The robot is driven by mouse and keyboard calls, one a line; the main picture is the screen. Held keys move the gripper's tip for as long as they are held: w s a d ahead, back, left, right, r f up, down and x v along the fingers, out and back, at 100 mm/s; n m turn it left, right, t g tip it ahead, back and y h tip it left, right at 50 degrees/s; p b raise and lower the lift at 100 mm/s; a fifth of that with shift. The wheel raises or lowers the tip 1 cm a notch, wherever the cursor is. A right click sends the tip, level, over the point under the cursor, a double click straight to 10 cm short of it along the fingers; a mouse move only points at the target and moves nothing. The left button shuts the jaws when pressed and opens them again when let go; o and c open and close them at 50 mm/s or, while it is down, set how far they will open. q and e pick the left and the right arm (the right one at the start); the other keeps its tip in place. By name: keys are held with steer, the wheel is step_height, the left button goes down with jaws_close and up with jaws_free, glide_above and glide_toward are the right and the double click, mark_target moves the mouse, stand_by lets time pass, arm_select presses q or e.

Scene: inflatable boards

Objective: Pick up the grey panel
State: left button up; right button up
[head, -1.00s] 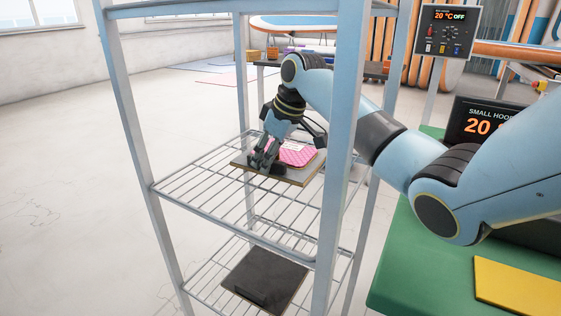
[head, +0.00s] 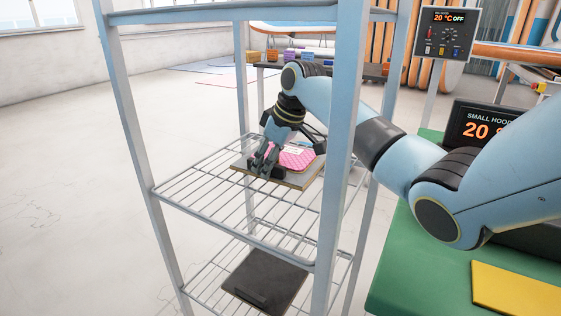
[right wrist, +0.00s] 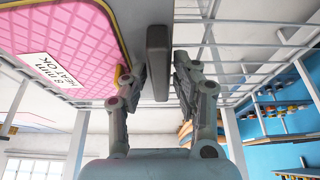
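A grey panel (head: 304,182) with a brownish edge lies flat on the upper wire shelf. A pink quilted piece (head: 298,159) with a white label lies on it. A dark handle bar (right wrist: 158,60) stands on the panel, beside the pink piece. My right gripper (head: 266,172) is at the panel's near-left part. In the right wrist view, its two fingers (right wrist: 158,82) are on either side of the bar, with narrow gaps showing, so it looks open around the bar. Firm contact is not visible. My left gripper is not in view.
The rack's blue-grey front post (head: 341,150) stands close in front of my right arm. A dark panel (head: 264,277) with a handle lies on the lower shelf. A green table (head: 415,270) with a yellow board (head: 518,292) is at the right. The upper shelf is bare left of the panel.

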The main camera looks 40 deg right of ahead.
steer(key=shift+c, duration=0.3)
jaws_close()
